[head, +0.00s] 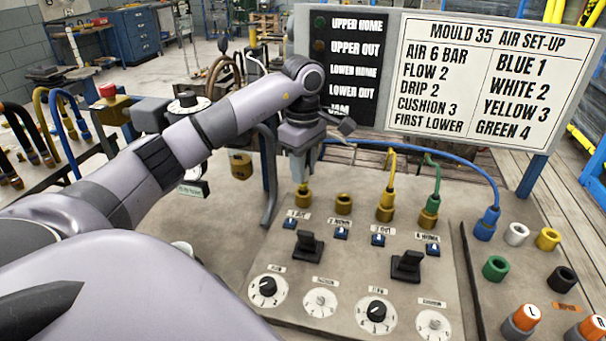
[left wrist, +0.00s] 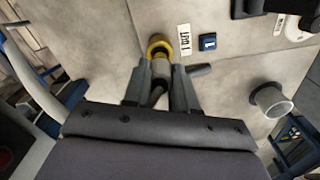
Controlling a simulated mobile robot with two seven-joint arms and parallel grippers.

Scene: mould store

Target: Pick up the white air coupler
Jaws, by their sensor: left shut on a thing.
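My left gripper (head: 299,178) points down at the first gold port collar (head: 303,198) at the left end of the port row. In the left wrist view its two fingers (left wrist: 161,84) are shut on the air coupler (left wrist: 160,66), a pale grey-white cylinder with a dark hose behind it. The coupler's far end meets the gold collar (left wrist: 160,45); I cannot tell whether it is fully seated. In the head view the fingers mostly hide the coupler. My right gripper is not in view.
The second port (head: 343,204) is empty. A yellow coupler (head: 386,207) and a green coupler (head: 430,213) with hoses stand right of it. A blue hose coupler (head: 486,224) stands beside a white ring socket (head: 516,234). Black levers (head: 309,246) and dials stand in front.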

